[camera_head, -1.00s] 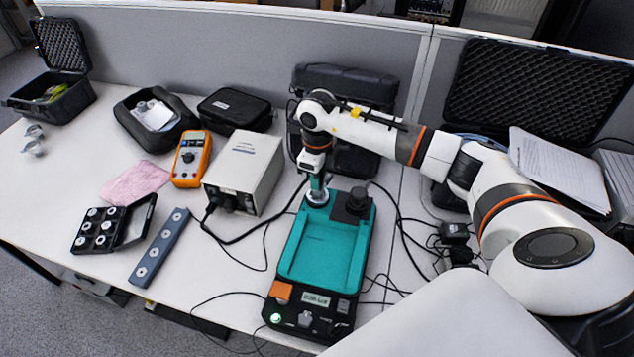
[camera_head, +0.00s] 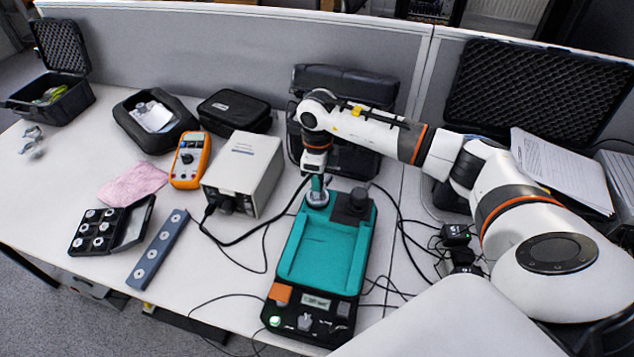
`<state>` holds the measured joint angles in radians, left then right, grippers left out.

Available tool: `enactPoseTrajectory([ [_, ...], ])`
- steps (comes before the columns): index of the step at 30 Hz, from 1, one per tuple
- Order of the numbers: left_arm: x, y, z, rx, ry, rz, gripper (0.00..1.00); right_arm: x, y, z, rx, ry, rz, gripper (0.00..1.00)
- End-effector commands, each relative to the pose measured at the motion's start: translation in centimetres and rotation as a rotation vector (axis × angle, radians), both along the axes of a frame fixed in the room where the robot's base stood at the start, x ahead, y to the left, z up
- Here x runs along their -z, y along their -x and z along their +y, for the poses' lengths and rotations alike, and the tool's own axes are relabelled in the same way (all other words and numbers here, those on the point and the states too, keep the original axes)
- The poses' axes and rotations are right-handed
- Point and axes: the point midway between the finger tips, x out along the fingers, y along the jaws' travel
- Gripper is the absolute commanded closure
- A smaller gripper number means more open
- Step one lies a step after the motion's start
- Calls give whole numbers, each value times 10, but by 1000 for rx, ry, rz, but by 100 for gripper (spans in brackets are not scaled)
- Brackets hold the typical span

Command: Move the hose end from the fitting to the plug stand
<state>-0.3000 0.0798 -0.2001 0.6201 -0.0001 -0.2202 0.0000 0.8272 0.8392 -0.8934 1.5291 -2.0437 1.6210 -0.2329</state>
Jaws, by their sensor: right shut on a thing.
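My right arm comes in from the right, and its gripper (camera_head: 318,183) points down at the back left of a teal-topped device (camera_head: 320,252). The gripper is shut on a small part just above a silver round fitting (camera_head: 317,199); the fingers mostly hide that part. I cannot tell whether it touches the fitting. No hose end or plug stand can be clearly made out. My left gripper is not in view.
A beige box (camera_head: 243,172), an orange multimeter (camera_head: 190,160), a pink cloth (camera_head: 133,183), a dark strip with several round pieces (camera_head: 158,250) and a small black case (camera_head: 96,231) lie to the left. Loose black cables run around the device. An open foam-lined case (camera_head: 540,90) stands at right.

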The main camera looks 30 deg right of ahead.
Motion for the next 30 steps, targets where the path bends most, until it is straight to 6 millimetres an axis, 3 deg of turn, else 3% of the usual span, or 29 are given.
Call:
enactPoseTrajectory([
  [30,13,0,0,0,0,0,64,2,0,1,-186,-1,1,100],
])
